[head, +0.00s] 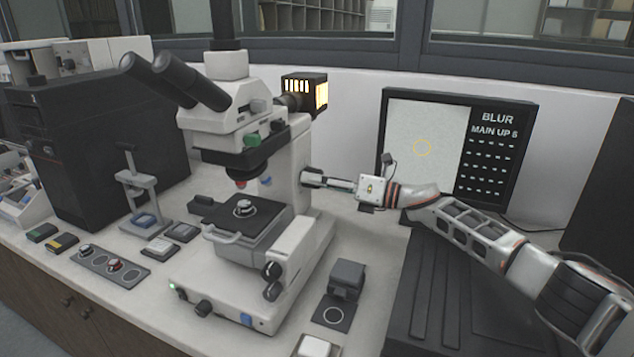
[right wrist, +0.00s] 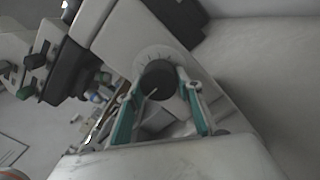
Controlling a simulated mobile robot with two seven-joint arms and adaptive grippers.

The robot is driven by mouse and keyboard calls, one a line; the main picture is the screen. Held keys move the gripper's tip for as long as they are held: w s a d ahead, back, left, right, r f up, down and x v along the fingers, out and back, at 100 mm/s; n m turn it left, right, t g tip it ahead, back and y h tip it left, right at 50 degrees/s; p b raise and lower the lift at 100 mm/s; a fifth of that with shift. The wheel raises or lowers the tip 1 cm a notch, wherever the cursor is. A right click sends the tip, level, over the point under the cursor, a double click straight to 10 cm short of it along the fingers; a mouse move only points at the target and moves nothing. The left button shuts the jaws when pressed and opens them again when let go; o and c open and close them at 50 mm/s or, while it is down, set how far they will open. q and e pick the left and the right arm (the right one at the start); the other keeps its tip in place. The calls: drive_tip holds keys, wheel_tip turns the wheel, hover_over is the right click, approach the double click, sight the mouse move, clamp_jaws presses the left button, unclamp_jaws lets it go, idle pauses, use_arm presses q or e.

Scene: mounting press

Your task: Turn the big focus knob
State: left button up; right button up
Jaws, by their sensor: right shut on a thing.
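The microscope (head: 222,130) stands on the bench left of centre in the head view. The big focus knob (right wrist: 158,80) is a dark round knob with a white pointer line, set on a pale dial with tick marks on the microscope's side. My right gripper (head: 318,181) reaches it from the right, roughly level. In the right wrist view its teal-padded fingers (right wrist: 160,103) stand on both sides of the knob, shut on it. My left gripper is not in view.
A monitor (head: 455,148) behind my right arm reads "BLUR" and "MAIN UP" with a small last character. Smaller dark knobs (head: 271,270) sit lower on the microscope. A dark ribbed surface (head: 470,300) lies below my arm. A grey block (head: 346,278) stands on the bench in front.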

drive_tip(key=m, duration=0.4)
drive_tip(key=shift+r+m+p, duration=0.15)
drive_tip(key=shift+m+p, duration=0.25)
drive_tip(key=shift+s+m, duration=0.1)
drive_tip(key=shift+m, duration=0.8)
drive_tip(key=shift+r+m+p, duration=0.1)
drive_tip(key=shift+m+p, duration=0.45)
drive_tip(key=shift+m, duration=0.45)
drive_tip(key=m+p, duration=0.2)
drive_tip(key=m, duration=0.3)
drive_tip(key=shift+r+m+t, duration=0.15)
drive_tip(key=shift+m+t, duration=0.15)
drive_tip(key=m+p, duration=0.2)
drive_tip(key=m, duration=0.1)
drive_tip(key=shift+m, duration=0.3)
drive_tip(key=m+p, duration=0.1)
drive_tip(key=m, duration=0.1)
drive_tip(key=shift+m+p, duration=0.35)
drive_tip(key=shift+m, duration=0.05)
drive_tip(key=shift+m+p, duration=0.45)
drive_tip(key=shift+m, duration=0.45)
drive_tip(key=shift+m+p, duration=0.4)
drive_tip(key=shift+m, duration=0.5)
drive_tip(key=shift+m+h, duration=0.3)
drive_tip(key=shift+m, duration=0.6)
drive_tip(key=shift+m+p, duration=0.35)
drive_tip(key=shift+m, duration=1.15)
